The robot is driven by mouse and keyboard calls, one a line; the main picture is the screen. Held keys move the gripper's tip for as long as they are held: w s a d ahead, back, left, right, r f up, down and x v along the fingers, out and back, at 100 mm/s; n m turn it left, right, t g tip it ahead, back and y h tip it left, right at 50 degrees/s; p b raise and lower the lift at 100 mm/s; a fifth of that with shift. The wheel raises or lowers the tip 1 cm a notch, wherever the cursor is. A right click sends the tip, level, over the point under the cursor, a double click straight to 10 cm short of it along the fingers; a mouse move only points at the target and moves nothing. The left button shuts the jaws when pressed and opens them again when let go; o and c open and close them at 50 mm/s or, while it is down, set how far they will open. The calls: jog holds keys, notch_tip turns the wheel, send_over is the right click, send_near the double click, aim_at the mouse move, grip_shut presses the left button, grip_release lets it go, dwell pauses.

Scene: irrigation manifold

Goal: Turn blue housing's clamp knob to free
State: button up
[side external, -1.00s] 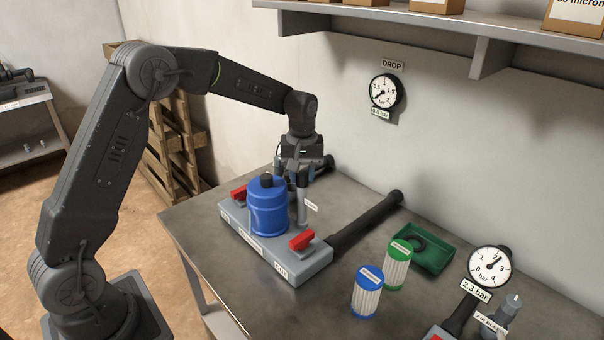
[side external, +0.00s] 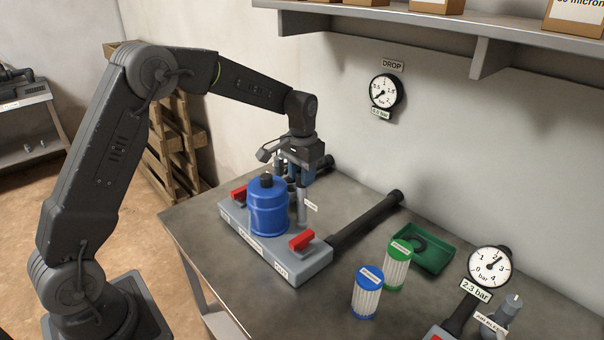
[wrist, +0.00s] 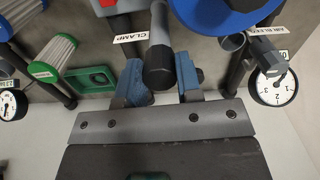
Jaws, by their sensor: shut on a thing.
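The blue housing (side external: 267,210) stands upright on a grey manifold block (side external: 300,268). Its lower edge also shows at the top right of the wrist view (wrist: 222,16). The clamp knob (wrist: 158,66), a dark-ended grey bar beside the CLAMP label (wrist: 131,36), sits between my two blue-padded fingers in the wrist view. My gripper (wrist: 160,83) is shut on the knob. In the side view my gripper (side external: 289,180) is behind the housing, which partly hides the fingers and knob.
Red handles (side external: 239,194) (side external: 302,240) flank the housing. A black pipe (side external: 365,219) runs back right. Two filter cartridges (side external: 367,292) (side external: 397,264) and a green tray (side external: 436,252) stand to the right. The bench's front left is clear.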

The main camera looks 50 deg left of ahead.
jog(key=shift+m, duration=0.4)
jog(key=o, duration=0.9)
jog(key=shift+o, duration=0.2)
notch_tip(320, 180, up, 14)
dwell(0.5)
